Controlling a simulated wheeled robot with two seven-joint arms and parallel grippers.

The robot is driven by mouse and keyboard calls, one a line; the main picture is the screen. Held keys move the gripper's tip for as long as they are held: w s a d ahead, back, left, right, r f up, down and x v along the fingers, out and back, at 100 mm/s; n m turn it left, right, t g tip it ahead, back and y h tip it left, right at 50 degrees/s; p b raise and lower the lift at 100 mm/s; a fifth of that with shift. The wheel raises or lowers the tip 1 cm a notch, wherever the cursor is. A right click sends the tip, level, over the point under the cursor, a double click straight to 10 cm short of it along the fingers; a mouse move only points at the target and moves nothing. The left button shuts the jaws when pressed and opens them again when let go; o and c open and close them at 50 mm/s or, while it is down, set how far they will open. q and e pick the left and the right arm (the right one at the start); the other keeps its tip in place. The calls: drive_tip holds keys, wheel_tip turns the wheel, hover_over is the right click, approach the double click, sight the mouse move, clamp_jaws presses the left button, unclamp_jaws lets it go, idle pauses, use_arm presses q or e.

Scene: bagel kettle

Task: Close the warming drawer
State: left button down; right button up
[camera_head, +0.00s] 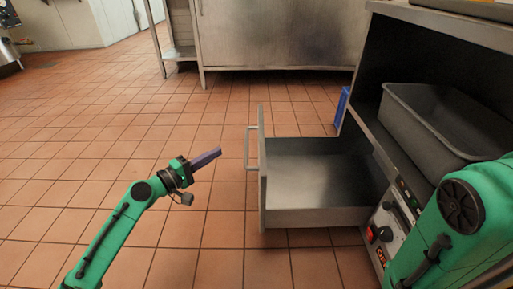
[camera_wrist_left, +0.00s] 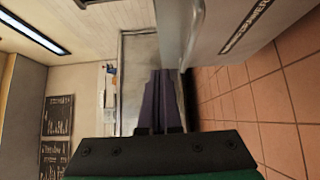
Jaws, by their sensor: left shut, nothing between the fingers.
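The warming drawer (camera_head: 325,216) is pulled out of its metal cabinet at the right in the head view. Its inside looks empty. Its front panel faces left and carries a bar handle (camera_head: 251,148). My left gripper (camera_head: 214,155) is shut and empty, to the left of the handle and apart from it. In the left wrist view the shut fingers (camera_wrist_left: 162,88) point toward a grey panel with a handle (camera_wrist_left: 194,30) at the upper right. My right arm shows at the lower right of the head view; its gripper is out of view.
A grey bin (camera_head: 440,125) sits in the cabinet opening above the drawer. A control panel with a red switch (camera_head: 382,234) is beside the drawer. A blue object (camera_head: 342,105) stands behind it. The tiled floor (camera_head: 100,135) at left is clear. A steel unit (camera_head: 280,35) stands at the back.

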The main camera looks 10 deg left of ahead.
use_arm(q)
drive_tip(key=s+d+b+x, duration=0.1)
drive_tip(key=d+b+x, duration=0.1)
drive_tip(key=x, duration=1)
drive_tip(key=shift+s+d+b, duration=0.15)
drive_tip(key=shift+s+b, duration=0.05)
drive_tip(key=shift+b, duration=0.25)
drive_tip(key=shift+d+r, duration=0.1)
drive_tip(key=shift+r, duration=0.1)
